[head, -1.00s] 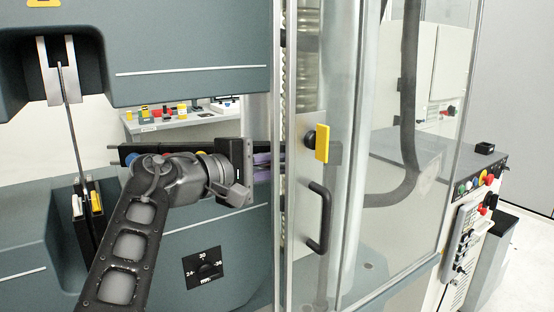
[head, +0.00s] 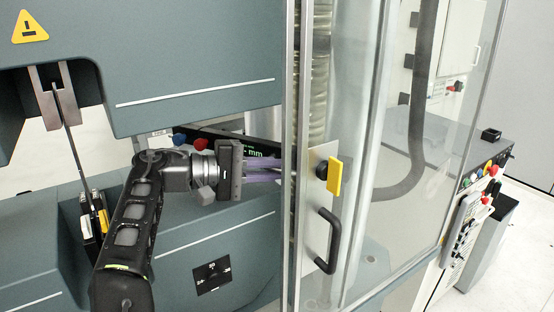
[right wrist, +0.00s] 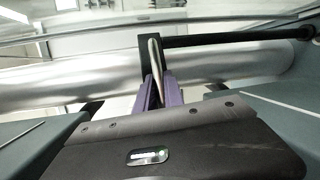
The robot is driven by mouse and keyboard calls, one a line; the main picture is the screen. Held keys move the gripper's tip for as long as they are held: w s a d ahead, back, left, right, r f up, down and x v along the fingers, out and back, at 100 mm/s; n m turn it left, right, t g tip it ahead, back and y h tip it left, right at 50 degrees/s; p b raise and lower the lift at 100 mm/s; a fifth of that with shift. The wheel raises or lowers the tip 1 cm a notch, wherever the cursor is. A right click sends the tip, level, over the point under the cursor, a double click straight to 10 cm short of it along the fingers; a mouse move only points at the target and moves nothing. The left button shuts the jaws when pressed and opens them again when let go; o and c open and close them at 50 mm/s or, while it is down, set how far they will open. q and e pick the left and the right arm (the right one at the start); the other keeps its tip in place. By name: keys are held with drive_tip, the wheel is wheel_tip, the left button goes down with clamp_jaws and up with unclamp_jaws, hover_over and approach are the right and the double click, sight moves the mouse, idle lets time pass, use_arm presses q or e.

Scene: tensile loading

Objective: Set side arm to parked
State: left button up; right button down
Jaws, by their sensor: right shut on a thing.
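In the right wrist view, the purple fingers (right wrist: 158,92) are closed around a slim grey handle (right wrist: 154,58) at a black block. A black rod (right wrist: 240,38) runs right from that block. My left gripper is not in view.
A clear door with a black handle (head: 328,240) and yellow latch (head: 334,176) stands close right of my gripper. The grey machine's upper housing (head: 190,60) is above my arm. A thin specimen (head: 68,125) hangs from a clamp at left. A control panel (head: 470,215) is at far right.

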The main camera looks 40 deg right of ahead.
drive_tip(key=c, duration=1.5)
unclamp_jaws()
drive_tip(key=shift+o, duration=0.2)
